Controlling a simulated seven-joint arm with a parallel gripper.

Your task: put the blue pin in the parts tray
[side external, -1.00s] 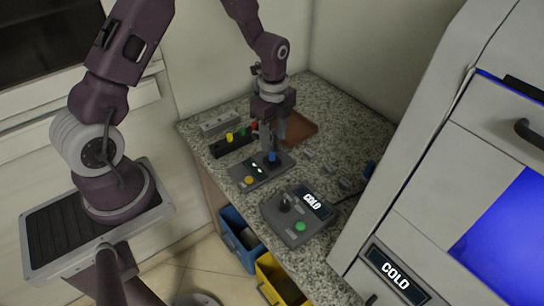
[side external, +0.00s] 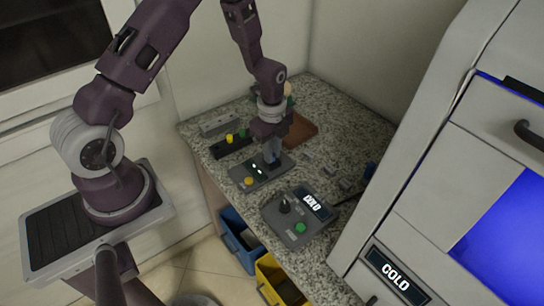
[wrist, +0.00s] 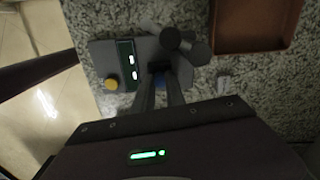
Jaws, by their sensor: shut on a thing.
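My gripper (side external: 272,158) points down over the grey fixture plate (side external: 254,178), which carries a lit display and a yellow knob. In the wrist view its fingers are closed around the blue pin (wrist: 157,69), of which only a little blue shows between the tips. The pin is at the right part of the fixture (wrist: 102,61); I cannot tell whether it is still seated there. The parts tray looks like the shallow brown tray (side external: 302,131) just behind the gripper; it also shows at top right in the wrist view (wrist: 252,46).
A dark rack with yellow and green pins (side external: 231,147) stands left of the gripper. Dark cylinders (wrist: 186,44) rise beside the fingertips. A control box (side external: 298,217) marked COLD is in front. Blue (side external: 238,242) and yellow bins (side external: 277,280) are below the counter edge.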

